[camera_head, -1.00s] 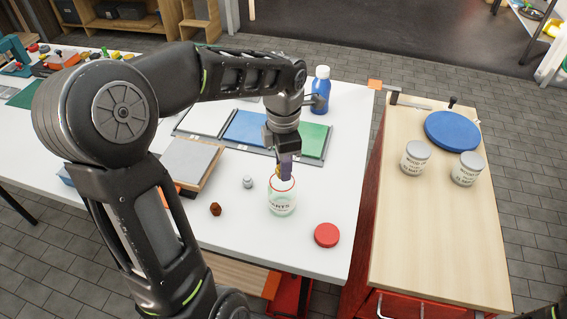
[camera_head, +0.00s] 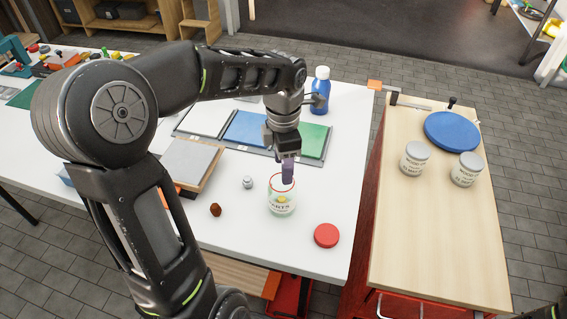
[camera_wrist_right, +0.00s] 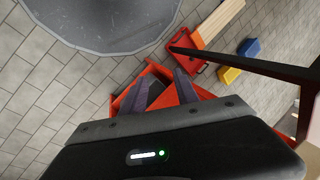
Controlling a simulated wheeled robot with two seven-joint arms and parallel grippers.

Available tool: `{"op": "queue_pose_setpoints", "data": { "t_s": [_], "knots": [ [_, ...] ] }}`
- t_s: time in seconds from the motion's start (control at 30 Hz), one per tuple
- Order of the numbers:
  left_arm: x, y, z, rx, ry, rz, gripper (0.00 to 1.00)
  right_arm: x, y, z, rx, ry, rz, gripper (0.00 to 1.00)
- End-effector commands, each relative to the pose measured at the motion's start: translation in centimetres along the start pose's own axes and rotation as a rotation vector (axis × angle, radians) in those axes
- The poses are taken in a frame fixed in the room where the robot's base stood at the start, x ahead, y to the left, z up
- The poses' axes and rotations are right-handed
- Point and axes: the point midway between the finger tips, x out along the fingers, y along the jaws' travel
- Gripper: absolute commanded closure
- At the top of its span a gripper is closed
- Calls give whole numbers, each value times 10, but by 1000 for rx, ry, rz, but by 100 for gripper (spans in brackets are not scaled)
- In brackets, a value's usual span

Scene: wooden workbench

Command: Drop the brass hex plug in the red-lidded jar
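The clear jar (camera_head: 276,209) stands upright on the white table, open at the top with a red ring at its rim. Its red lid (camera_head: 327,235) lies on the table to the right. The yellowish brass plug (camera_head: 283,199) shows through the glass inside the jar, partly blurred by it. My left gripper (camera_head: 288,181) points down at the jar's mouth, its fingers empty and apparently parted, seen nearly edge-on. My right gripper (camera_wrist_right: 160,88) is open and empty in the right wrist view, away from the jar.
A small grey piece (camera_head: 248,182) and a brown nut-like piece (camera_head: 215,210) lie left of the jar. A blue bottle (camera_head: 320,92) stands behind. Two labelled cans (camera_head: 415,158) stand on the wooden bench at right. Table around the lid is clear.

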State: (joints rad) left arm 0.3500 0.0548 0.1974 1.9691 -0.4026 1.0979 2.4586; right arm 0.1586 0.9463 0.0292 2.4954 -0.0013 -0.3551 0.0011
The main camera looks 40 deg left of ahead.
Motion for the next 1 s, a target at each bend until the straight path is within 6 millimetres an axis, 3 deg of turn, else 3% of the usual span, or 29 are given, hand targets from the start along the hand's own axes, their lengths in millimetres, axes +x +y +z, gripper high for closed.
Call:
{"op": "queue_pose_setpoints", "data": {
  "t_s": [0.2,0.4,1.0],
  "knots": [
    [-39,0,1,1,-2,2,49,-26,-10,0,0,0,0,64],
    [-63,0,0,1,0,0,49,-41,-16,0,0,0,0,64],
    [-65,0,0,0,0,0,49,-40,-16,0,0,0,0,64]
  ]
}}
